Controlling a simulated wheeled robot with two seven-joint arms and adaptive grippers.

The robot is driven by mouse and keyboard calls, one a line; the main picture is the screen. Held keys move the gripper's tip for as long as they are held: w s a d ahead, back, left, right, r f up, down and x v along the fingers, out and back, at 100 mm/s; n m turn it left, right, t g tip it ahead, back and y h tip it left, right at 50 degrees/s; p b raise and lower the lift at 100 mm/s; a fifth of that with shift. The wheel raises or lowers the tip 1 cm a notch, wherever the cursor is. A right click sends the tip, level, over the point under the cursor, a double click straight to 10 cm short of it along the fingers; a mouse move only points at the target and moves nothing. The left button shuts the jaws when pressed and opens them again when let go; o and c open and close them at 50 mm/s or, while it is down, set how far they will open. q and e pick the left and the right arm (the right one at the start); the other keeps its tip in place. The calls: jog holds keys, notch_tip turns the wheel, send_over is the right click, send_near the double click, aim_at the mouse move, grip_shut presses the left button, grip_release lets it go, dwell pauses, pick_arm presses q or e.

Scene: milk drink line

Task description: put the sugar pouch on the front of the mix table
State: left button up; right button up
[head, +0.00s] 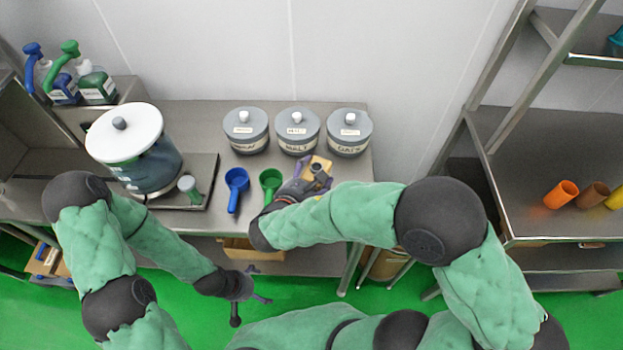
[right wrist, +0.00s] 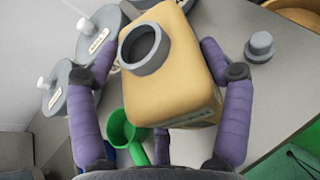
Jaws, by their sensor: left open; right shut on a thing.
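The sugar pouch, a tan block-like pack with a dark grey ring spout (head: 317,166), is in my right gripper (head: 308,182) over the right part of the steel mix table (head: 222,206). In the right wrist view the pouch (right wrist: 185,90) sits between the two purple fingers of my right gripper (right wrist: 165,80), spout toward the camera. I cannot tell whether its underside touches the table. My left gripper (head: 250,286) is open and empty, in front of the table's front edge above the green floor.
Three lidded grey canisters (head: 297,132) stand along the back. A blue scoop (head: 235,188) and a green scoop (head: 270,182) lie left of the pouch. A large white-lidded pot (head: 125,135) stands at left. A small grey knob-like piece (right wrist: 260,46) is near the pouch.

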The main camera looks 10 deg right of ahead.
jog(key=shift+f, duration=0.25)
jog(key=shift+f, duration=0.1)
jog(key=o, duration=1.6)
jog(key=shift+o, duration=0.2)
jog(key=shift+s+a+r, duration=0.1)
jog(key=shift+r, duration=0.2)
jog(key=p+v, duration=0.3)
jog(key=v, duration=0.8)
jog(key=shift+s+a, duration=0.2)
jog(key=shift+s, duration=0.05)
jog(key=shift+r, duration=0.15)
